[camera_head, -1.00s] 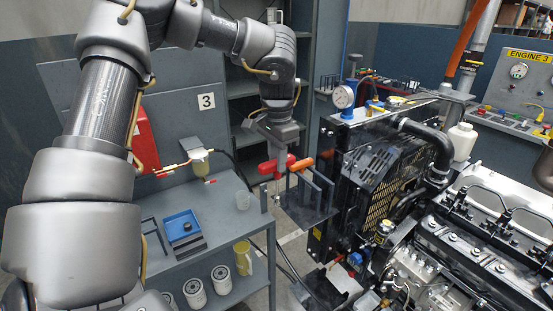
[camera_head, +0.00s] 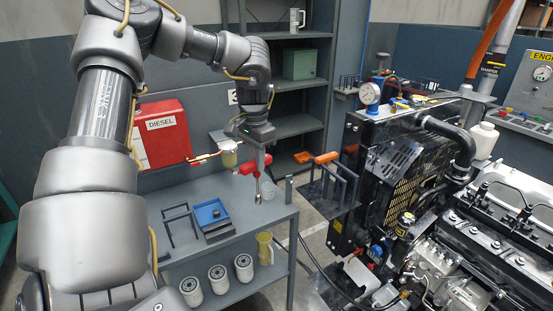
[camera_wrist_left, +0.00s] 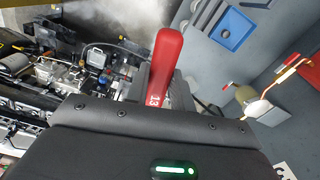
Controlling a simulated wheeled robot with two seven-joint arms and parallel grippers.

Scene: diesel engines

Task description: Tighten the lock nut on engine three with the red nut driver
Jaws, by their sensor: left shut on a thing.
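My left gripper (camera_head: 260,152) is shut on the red nut driver (camera_head: 249,167), a T-handled tool with its thin shaft pointing down. It hangs in front of the grey bench, left of the tool rack. In the left wrist view its red handle (camera_wrist_left: 167,62), marked 13, sticks out beyond the dark gripper body. The engine (camera_head: 470,235) stands at the right, apart from the driver, with its radiator end facing the rack. I cannot make out the lock nut. My right gripper is not in view.
An orange T-handle (camera_head: 326,157) sits in the tool rack (camera_head: 338,190) beside the radiator. The grey bench (camera_head: 250,222) holds a blue tray (camera_head: 210,212); white filters (camera_head: 218,278) stand below.

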